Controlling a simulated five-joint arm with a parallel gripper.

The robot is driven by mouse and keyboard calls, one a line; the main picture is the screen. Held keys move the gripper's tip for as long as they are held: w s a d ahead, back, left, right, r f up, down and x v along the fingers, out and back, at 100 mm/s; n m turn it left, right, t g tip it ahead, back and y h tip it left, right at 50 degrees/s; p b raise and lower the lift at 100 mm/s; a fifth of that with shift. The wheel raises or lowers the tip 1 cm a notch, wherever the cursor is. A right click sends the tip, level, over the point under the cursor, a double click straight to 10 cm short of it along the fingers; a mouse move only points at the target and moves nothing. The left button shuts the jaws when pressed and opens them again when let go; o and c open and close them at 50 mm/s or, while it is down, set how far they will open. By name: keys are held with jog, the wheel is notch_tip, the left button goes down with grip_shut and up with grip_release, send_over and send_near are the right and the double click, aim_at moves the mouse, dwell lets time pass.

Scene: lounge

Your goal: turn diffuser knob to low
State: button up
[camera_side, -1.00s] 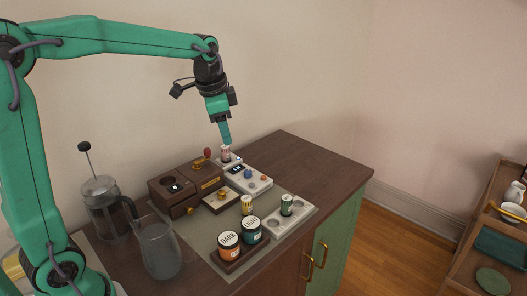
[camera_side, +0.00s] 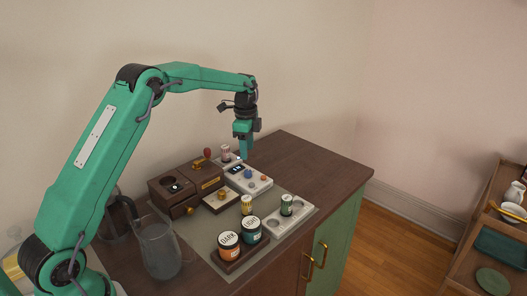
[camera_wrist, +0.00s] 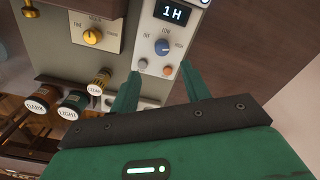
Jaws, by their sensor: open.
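The diffuser is a white box (camera_side: 258,187) on the wooden cabinet top in the side view. In the wrist view its panel (camera_wrist: 148,27) carries a lit display (camera_wrist: 173,12) reading "1H". A blue knob (camera_wrist: 163,47) sits below it, with OFF at its left, LOW above and HIGH at its right. Which mark its pointer meets is too small to tell. My gripper (camera_side: 241,158) points down over the diffuser's back end. In the wrist view my gripper (camera_wrist: 160,71) is open and empty, its fingers below the knob in the picture, apart from it.
A grey button (camera_wrist: 143,64) and an orange one (camera_wrist: 168,71) sit below the knob. Another box with a yellow knob (camera_wrist: 93,37) is beside the diffuser. DARK (camera_side: 228,253) and LIGHT (camera_side: 250,236) jars and a glass pitcher (camera_side: 159,250) stand nearer. The cabinet's right end (camera_side: 325,167) is clear.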

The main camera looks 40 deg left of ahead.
aim_at(248, 171)
jog(key=shift+w+a+f, duration=0.2)
jog(key=shift+f, duration=0.2)
jog(key=shift+f, duration=0.15)
jog(key=shift+f, duration=3.75)
jog(key=c, duration=1)
